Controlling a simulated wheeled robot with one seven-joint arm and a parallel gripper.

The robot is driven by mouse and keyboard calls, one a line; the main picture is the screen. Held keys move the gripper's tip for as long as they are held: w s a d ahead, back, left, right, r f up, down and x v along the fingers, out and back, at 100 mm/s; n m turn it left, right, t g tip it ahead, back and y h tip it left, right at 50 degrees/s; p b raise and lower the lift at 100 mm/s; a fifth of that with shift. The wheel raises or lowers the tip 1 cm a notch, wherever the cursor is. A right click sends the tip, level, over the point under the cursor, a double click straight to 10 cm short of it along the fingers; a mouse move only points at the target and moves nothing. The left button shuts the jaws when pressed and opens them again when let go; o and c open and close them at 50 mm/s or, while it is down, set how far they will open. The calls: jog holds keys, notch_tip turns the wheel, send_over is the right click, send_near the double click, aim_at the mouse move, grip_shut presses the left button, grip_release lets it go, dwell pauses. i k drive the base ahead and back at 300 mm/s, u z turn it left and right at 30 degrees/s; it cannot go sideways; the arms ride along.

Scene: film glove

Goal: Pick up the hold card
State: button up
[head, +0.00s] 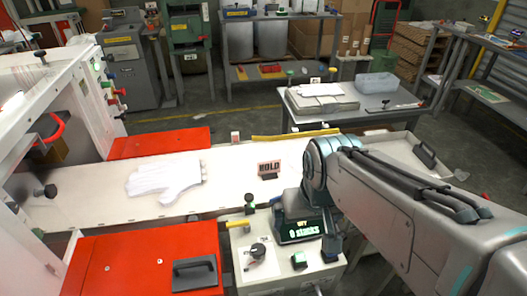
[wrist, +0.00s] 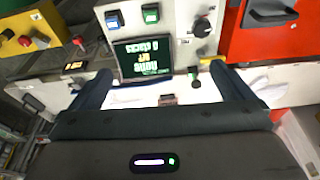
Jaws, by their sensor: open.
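In the head view my arm comes in from the right and ends right of the card; the fingers cannot be made out clearly there.
White gloves (head: 165,181) lie on the white bench (head: 100,195). A control box (head: 262,262) with a knob, buttons and a lit display (head: 300,231) stands in front. A red panel (head: 140,262) is at front left. A yellow bar (head: 290,135) lies along the back edge.

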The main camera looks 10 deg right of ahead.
aim_at(268, 170)
jog(key=k, duration=0.5)
jog(key=u, duration=0.85)
jog(key=i, duration=0.75)
jog(key=z, duration=1.15)
